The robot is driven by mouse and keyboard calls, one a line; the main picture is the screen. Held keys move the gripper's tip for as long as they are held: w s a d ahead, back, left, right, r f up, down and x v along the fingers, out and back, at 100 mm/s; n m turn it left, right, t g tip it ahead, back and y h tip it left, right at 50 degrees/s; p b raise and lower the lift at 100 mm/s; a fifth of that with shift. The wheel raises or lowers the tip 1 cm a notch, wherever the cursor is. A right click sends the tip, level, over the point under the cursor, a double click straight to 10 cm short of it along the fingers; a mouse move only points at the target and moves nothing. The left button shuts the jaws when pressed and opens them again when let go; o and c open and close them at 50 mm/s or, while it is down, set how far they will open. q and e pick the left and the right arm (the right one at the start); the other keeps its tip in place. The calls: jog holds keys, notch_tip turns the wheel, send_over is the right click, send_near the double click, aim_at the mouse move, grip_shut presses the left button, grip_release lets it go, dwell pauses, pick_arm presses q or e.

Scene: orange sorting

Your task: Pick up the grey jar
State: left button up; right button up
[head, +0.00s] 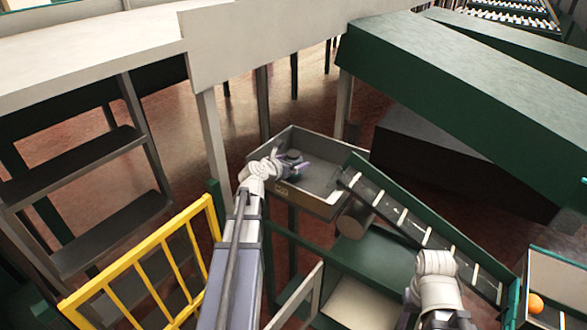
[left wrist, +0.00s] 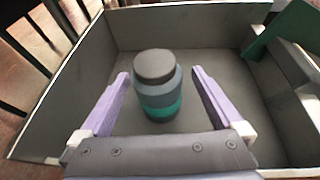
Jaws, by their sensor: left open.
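The grey jar (left wrist: 156,88) stands upright in a grey open-topped bin (left wrist: 215,62). It has a dark grey lid and a teal band low on its side. In the left wrist view my left gripper (left wrist: 157,85) is open, with one lilac finger on each side of the jar and gaps to both. In the head view the jar (head: 292,156) is small and partly hidden by my left gripper (head: 293,170), which reaches into the bin (head: 335,165). My right arm shows at the lower right of the head view, but its fingers cannot be made out.
A sloping conveyor (head: 405,222) with white bars runs down to the right from beside the bin. An orange (head: 535,303) lies in a tray at the far right. A yellow railing (head: 150,265) and dark steps (head: 85,165) stand at the left. The bin walls surround my left gripper.

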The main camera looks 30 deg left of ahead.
pick_arm(q)
jog(key=x, duration=0.2)
jog(key=b+x, duration=0.1)
jog(key=x, duration=0.1)
jog(key=shift+w+a, duration=0.1)
jog(key=shift+a, duration=0.1)
jog(key=shift+r, duration=0.1)
jog(key=c, duration=1.5)
